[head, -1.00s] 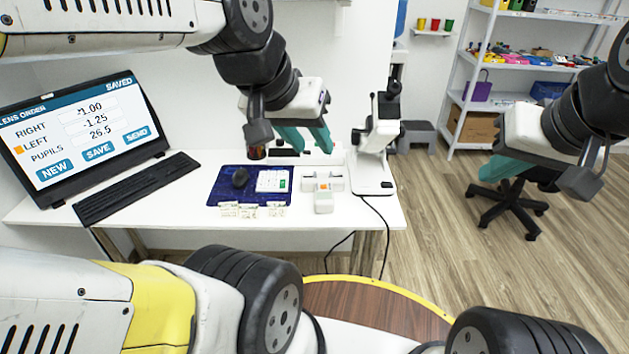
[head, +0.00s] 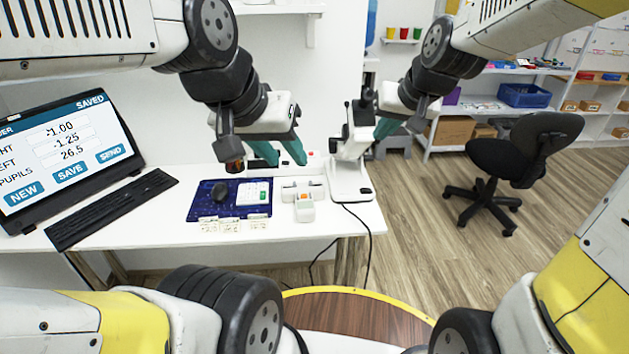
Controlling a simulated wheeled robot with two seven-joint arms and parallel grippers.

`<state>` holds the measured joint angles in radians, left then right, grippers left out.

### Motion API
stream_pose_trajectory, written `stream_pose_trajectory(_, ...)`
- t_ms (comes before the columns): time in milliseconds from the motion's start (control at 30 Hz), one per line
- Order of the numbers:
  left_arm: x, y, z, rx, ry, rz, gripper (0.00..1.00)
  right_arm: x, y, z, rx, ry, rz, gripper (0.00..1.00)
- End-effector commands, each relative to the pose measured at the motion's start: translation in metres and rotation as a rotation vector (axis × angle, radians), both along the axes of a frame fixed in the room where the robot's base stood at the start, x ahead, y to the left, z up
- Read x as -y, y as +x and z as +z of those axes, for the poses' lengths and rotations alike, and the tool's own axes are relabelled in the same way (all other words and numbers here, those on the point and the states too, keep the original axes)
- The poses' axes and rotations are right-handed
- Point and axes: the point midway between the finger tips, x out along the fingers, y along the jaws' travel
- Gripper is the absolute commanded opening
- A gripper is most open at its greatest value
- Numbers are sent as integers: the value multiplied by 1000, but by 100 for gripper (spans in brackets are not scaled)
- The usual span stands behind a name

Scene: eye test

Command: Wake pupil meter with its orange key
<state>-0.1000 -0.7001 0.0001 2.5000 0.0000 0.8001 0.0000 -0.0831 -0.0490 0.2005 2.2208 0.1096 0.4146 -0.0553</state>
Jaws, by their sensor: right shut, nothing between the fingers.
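The pupil meter (head: 289,191), a small white device, lies on the white table just right of the blue mat. Its orange key (head: 303,197) faces up and is uncovered. My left gripper (head: 285,158) has two teal fingers spread apart with nothing between them, above the back of the table, behind the meter in the picture. My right gripper (head: 382,130) has its teal fingers together, up and to the right of the meter, beside the white stand instrument. Its tips are partly hidden by that instrument.
The white stand instrument (head: 352,180) is right of the meter, its cable hanging off the front edge. A monitor (head: 62,160) and keyboard (head: 110,208) are at left. Small cards lie in front.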

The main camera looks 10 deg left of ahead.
Motion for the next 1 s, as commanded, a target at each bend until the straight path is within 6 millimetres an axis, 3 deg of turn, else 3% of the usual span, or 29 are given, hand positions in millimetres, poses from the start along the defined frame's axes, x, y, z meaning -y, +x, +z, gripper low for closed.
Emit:
stream_pose_trajectory(33,0,0,0,0,0,0,36,-19,19,-17,-13,18,19,0)
stream_pose_trajectory(200,0,0,0,0,0,0,36,-83,73,-68,-21,103,55,0)
stream_pose_trajectory(400,0,0,0,0,0,0,36,-152,115,-137,-41,220,52,0)
stream_pose_trajectory(500,0,0,0,0,0,0,36,-177,127,-165,-51,266,36,0)
stream_pose_trajectory(700,0,0,0,0,0,0,36,-201,137,-195,-62,316,13,0)
stream_pose_trajectory(1000,0,0,0,0,0,0,36,-204,138,-199,-62,322,8,0)
